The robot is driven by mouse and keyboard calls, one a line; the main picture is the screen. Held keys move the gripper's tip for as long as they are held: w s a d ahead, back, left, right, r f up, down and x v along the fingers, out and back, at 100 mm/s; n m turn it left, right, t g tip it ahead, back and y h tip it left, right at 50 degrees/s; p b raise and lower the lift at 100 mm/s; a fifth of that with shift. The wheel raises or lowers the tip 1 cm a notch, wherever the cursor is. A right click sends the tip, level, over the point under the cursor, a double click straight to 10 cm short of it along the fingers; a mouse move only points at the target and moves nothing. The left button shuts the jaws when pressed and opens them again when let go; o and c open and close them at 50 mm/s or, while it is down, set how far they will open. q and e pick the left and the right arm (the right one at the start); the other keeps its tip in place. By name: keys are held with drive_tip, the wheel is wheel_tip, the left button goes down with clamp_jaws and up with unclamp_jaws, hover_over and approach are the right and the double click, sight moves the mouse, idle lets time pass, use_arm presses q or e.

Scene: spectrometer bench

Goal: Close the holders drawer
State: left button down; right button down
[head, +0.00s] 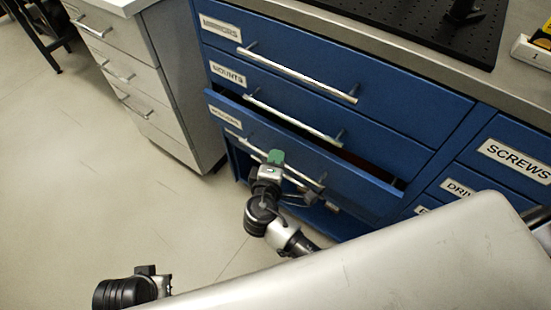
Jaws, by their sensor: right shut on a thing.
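The holders drawer (300,158) is the third blue drawer down. It stands partly open, its front tilted in the picture and out beyond the drawers above, with a dark gap along its top edge. Its label is too blurred to read well. Its long silver handle (240,143) runs across the front. My right gripper (274,160), with a green part at its tip, is shut on this handle near its middle. The fingertips are partly hidden. At the bottom left a black joint of my other arm shows, but I do not see its gripper fingers.
Above are the shut mirrors drawer (300,62) and mounts drawer (320,112). The screws drawer (515,150) is at right. A grey cabinet (150,75) stands at left. My pale body part covers the lower right. The floor (110,180) at left is clear.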

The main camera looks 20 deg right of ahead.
sight(285, 149)
drive_tip(key=shift+w+d, duration=0.15)
drive_tip(key=shift+d, duration=0.1)
drive_tip(key=w+d, duration=0.2)
drive_tip(key=d, duration=0.1)
drive_tip(key=shift+w, duration=0.15)
drive_tip(key=c, duration=1.2)
unclamp_jaws()
use_arm(q)
drive_tip(key=shift+w+f, duration=0.2)
drive_tip(key=shift+f, duration=0.3)
